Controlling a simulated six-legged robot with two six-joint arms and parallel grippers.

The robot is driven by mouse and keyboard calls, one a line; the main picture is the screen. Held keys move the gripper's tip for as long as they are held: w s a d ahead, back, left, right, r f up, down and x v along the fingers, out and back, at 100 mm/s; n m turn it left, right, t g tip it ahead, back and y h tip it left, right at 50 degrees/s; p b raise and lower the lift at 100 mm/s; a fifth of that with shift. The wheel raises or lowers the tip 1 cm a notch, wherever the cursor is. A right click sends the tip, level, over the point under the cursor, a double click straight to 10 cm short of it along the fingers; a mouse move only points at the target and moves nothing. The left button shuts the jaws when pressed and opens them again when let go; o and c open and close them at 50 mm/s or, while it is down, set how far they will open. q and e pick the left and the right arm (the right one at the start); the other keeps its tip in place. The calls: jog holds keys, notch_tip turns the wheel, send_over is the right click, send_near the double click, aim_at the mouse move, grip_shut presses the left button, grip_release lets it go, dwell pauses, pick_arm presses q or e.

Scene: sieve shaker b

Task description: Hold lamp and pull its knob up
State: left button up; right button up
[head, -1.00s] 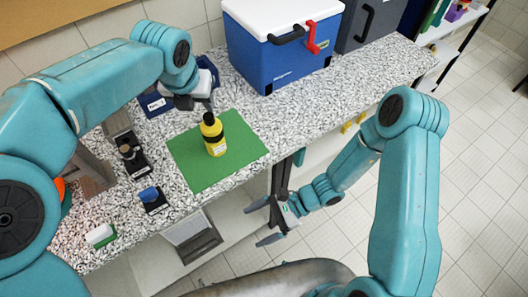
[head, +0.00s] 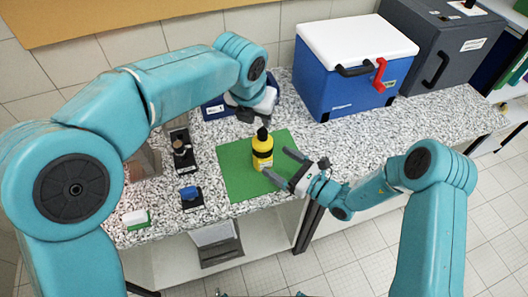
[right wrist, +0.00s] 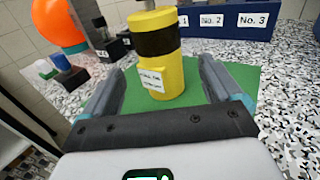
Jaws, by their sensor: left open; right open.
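In the right wrist view the yellow lamp (right wrist: 167,82) stands ahead between the open fingers, with a white label facing me. Its knob is cut off at the top edge there.
A blue cooler (head: 345,85) with a white lid stands behind right. A blue numbered rack (right wrist: 235,18) is behind the lamp. Small black holders (head: 192,200) stand left of the mat. The speckled counter is clear right of the mat.

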aim_at(271, 158)
jog(key=x, duration=0.6)
jog(key=shift+w+a, duration=0.1)
jog(key=shift+a, duration=0.05)
jog(key=shift+w+a, duration=0.25)
jog(key=shift+a, duration=0.1)
